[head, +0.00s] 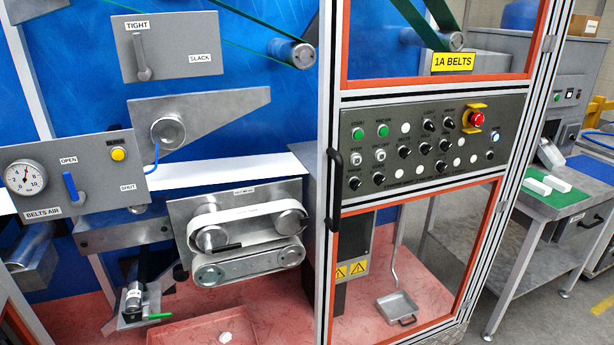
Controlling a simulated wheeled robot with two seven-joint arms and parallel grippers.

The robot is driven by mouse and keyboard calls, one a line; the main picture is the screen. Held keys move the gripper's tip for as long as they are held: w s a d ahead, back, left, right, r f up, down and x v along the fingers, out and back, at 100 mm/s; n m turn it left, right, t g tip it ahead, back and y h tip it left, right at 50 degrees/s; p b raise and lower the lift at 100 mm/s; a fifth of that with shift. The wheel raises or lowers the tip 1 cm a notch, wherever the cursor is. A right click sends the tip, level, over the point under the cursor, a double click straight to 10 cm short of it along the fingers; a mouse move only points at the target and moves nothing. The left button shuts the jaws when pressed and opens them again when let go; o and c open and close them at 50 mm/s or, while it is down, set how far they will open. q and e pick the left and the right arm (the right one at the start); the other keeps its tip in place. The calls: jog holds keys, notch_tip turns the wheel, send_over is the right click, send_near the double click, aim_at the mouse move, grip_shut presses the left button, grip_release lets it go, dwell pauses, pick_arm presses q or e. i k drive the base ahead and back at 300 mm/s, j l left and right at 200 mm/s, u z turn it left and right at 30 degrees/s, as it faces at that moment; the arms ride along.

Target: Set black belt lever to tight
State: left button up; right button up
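A grey plate (180,35) at the top left carries the labels TIGHT and SLACK. A grey metal lever (140,52) on it stands nearly upright, its upper end just below TIGHT and its round pivot at the bottom. Below, a grey belt unit (183,212) has a pale belt around two rollers and another roller pair under it. A short black handle (228,248) sticks out to the right near its left roller, roughly level. Its label is too small to read. Neither of my grippers is in view.
A BELTS AIR panel (95,150) with a gauge and blue handle is at left. A frame post (326,100) separates the bay from a button panel (430,145). A green-handled lever (158,316) and a red tray (190,330) are low down.

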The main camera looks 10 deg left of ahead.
aim_at(212, 240)
jog(key=i+u, duration=0.1)
jog(key=u, duration=0.3)
jog(key=l+u, duration=0.15)
jog(key=u, duration=0.3)
jog(key=i+l+u, duration=0.1)
jog(key=u, duration=0.3)
jog(key=l+u, duration=0.15)
jog(key=u, duration=0.25)
